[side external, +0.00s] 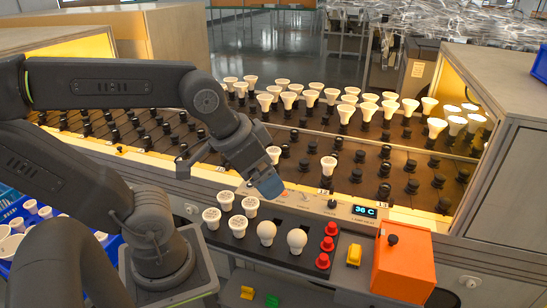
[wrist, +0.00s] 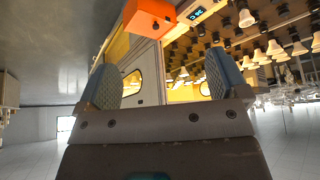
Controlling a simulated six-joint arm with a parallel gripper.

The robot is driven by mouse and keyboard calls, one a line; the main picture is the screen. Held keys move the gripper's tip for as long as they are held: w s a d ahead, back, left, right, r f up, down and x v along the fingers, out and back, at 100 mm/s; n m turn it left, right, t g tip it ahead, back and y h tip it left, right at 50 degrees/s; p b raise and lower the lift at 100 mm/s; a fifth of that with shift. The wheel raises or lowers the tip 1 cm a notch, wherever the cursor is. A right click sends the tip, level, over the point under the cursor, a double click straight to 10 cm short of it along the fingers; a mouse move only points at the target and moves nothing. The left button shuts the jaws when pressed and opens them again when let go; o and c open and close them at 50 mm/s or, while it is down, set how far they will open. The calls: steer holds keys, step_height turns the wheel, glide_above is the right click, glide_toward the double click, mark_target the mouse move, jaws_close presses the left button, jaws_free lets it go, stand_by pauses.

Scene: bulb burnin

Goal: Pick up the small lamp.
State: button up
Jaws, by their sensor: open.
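Several lamps stand in the black tray (side external: 282,253) at the front. I cannot tell which is the small lamp. My gripper (side external: 271,172) is above and behind the tray, apart from the lamps. In the wrist view my gripper (wrist: 163,75) is open, its two blue-grey fingers wide apart with nothing held between them.
Red buttons (side external: 327,245), a yellow switch (side external: 354,255) and an orange box (side external: 404,262) stand right of the tray. A display (side external: 365,211) reads 36 C. Behind is a socket rack (side external: 300,170) with many lamps; one lamp (side external: 328,166) stands nearer the front.

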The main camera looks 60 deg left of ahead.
steer(key=w+a+r+n+y, duration=0.1)
steer(key=w+a+r+n, duration=0.15)
steer(key=w+a, duration=0.85)
steer(key=n+g+y, duration=0.2)
steer(key=n, duration=0.4)
glide_above(273, 150)
steer(key=s+d, duration=0.3)
steer(key=d, duration=0.1)
step_height(273, 150, down, 20)
steer(key=x, duration=0.8)
steer(key=shift+a, duration=0.35)
steer(key=shift+s+x, duration=0.15)
steer(key=shift+x, duration=1.45)
steer(key=shift+s+x, duration=0.2)
steer(key=shift+x, duration=1.35)
steer(key=shift+a+f, duration=0.1)
steer(key=shift+c, duration=0.2)
